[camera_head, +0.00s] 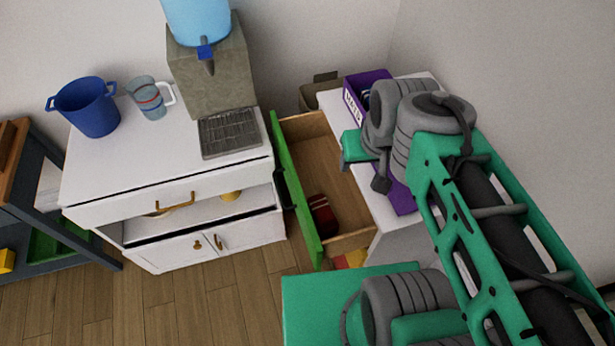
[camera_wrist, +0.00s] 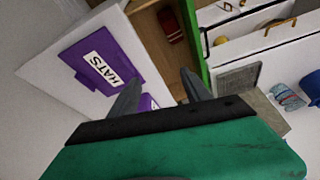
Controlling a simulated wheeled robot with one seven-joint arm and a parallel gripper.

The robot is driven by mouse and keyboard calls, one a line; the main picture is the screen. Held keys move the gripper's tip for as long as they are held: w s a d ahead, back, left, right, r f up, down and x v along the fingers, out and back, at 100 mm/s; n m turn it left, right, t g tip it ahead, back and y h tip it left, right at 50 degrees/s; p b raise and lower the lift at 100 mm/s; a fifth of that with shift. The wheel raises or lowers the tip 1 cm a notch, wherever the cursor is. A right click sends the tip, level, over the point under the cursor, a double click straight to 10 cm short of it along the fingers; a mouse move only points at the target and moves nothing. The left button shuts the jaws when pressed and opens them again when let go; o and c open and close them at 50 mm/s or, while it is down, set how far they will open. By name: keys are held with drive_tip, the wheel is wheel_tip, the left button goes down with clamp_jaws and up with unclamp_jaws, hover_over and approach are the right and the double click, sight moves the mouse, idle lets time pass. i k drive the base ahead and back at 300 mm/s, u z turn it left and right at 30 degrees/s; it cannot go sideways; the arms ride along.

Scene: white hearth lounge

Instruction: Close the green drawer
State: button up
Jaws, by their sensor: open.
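The green drawer (camera_head: 295,195) stands pulled out from a white cabinet at the right, its green front facing left. Its wooden inside is visible and holds a dark red object (camera_head: 321,214). In the wrist view the green front (camera_wrist: 194,45) shows at the top, with the red object (camera_wrist: 170,25) beside it. My gripper (camera_wrist: 160,88) is open, its two dark fingers apart with nothing held between them. It is above the cabinet and drawer area, over the purple bin's side; I see no contact with the green front. My arm hides part of the cabinet in the head view.
A purple bin labelled HATS (camera_wrist: 103,65) sits on the white cabinet top. Left of the drawer, close to its front, stands a white cabinet (camera_head: 120,185) with a water dispenser (camera_head: 210,75), blue pot (camera_head: 86,106) and pitcher (camera_head: 150,98). Wooden floor is clear in front.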

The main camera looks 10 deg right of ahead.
sight(309, 151)
drive_tip(key=k, duration=0.45)
drive_tip(key=u, duration=1.7)
drive_tip(key=i, duration=0.8)
drive_tip(key=z, duration=1.95)
drive_tip(key=k, duration=0.25)
drive_tip(key=u, duration=2.15)
